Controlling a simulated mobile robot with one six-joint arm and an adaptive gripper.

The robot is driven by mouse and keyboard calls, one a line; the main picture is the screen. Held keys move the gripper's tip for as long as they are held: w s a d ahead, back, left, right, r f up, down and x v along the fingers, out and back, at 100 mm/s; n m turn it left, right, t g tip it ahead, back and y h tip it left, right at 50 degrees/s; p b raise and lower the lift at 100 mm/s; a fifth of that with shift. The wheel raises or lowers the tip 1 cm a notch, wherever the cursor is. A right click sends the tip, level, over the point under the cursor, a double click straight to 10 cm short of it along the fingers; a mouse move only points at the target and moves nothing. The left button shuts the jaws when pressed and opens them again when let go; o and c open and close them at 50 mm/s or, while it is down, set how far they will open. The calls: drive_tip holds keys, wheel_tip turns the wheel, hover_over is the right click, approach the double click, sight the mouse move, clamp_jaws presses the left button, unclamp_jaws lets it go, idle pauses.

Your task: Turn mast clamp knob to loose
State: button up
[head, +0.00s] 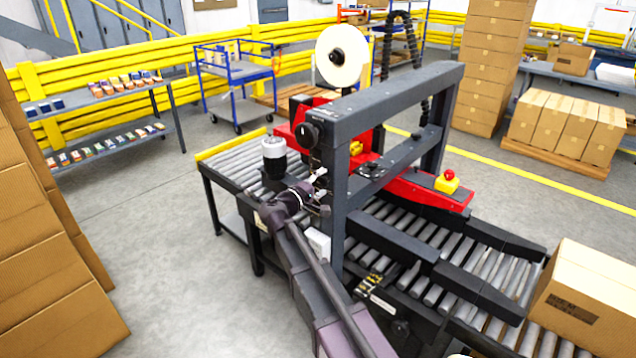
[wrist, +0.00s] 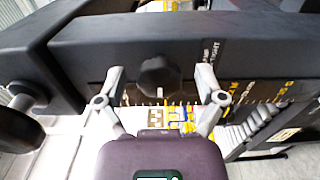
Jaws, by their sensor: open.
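The mast clamp knob (wrist: 160,74) is a dark lobed knob on the black mast beam (wrist: 90,55), in the middle of the wrist view. A small pale pointer mark shows just below it. My gripper (wrist: 161,72) is open, with one grey finger on each side of the knob and a visible gap on both sides. A label (wrist: 213,50) with partly readable lettering, seemingly ending in "TIGHT", is right of the knob. In the head view my gripper (head: 319,185) is close to the near left post of the machine frame (head: 338,190); the knob cannot be made out there.
A second round black knob (wrist: 25,95) stands out at the left of the wrist view. Roller conveyors (head: 235,160) flank the machine, with a carton (head: 585,295) at right. Open floor (head: 165,240) lies left.

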drive_tip(key=v, duration=1.2)
idle(0.3)
drive_tip(key=s+d+f+m+g+y, duration=0.1)
drive_tip(key=s+d+f+m+g, duration=0.2)
drive_tip(key=d+f, duration=0.5)
drive_tip(key=s+d+f+m+g+y, duration=0.1)
drive_tip(key=d+f+m+g, duration=0.15)
drive_tip(key=d+g, duration=0.65)
drive_tip(key=s+d+f+m+g+y, duration=0.1)
drive_tip(key=s+d+f+m+y, duration=0.1)
drive_tip(key=s+d+f+y, duration=0.2)
drive_tip(key=s+d+f+m+g+y, duration=0.1)
drive_tip(key=s+d+f+m+y, duration=0.2)
drive_tip(key=s+d, duration=0.4)
drive_tip(key=shift+s+d+f+y, duration=0.35)
drive_tip(key=shift+s+f+y, duration=0.2)
drive_tip(key=shift+s+y, duration=0.35)
drive_tip(key=shift+w, duration=0.2)
